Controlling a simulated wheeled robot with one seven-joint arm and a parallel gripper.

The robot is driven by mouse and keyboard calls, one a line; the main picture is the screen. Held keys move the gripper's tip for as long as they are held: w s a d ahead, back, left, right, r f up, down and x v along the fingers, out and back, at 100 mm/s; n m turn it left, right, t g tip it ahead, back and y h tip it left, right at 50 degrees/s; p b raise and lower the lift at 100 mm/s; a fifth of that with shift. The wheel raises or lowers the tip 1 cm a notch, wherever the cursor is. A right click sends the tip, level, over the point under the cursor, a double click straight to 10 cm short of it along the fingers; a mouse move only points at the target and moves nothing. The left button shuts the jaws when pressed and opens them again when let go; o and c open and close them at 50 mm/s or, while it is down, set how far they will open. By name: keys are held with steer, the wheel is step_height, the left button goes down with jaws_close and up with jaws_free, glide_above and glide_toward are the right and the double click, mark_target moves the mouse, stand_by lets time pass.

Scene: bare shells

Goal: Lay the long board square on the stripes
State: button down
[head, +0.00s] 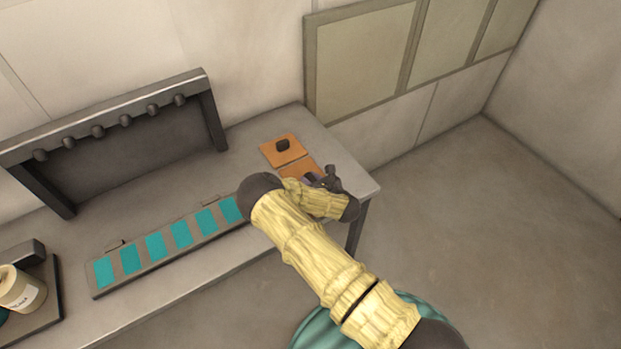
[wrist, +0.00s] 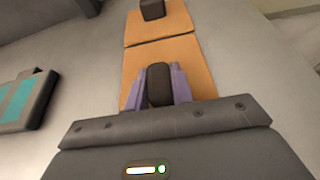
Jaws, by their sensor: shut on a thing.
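Two orange panels lie end to end on the grey bench, a dark seam between them; I cannot tell whether they form one long board. The far panel (head: 271,155) (wrist: 181,20) bears a dark knob (head: 283,144) (wrist: 152,9). The near panel (head: 299,170) (wrist: 197,68) is partly hidden by my arm in the head view. My gripper (head: 317,180) (wrist: 160,82) has its purple fingers shut on the near panel's dark knob (wrist: 159,88). The teal stripes (head: 181,234) (wrist: 14,101) run along a grey strip left of the panels, and its right end is hidden by my arm.
A dark rack (head: 135,150) with several pegs stands along the back of the bench (head: 345,170). A cream jar (head: 22,290) stands on a dark stand at the far left. The bench's right edge is close to my gripper. Bare bench lies between rack and strip.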

steer(key=shift+f, duration=0.15)
steer(key=c, duration=1.2)
jaws_free()
steer(key=shift+r, duration=0.2)
steer(key=b+v, duration=0.4)
steer(key=v, duration=0.8)
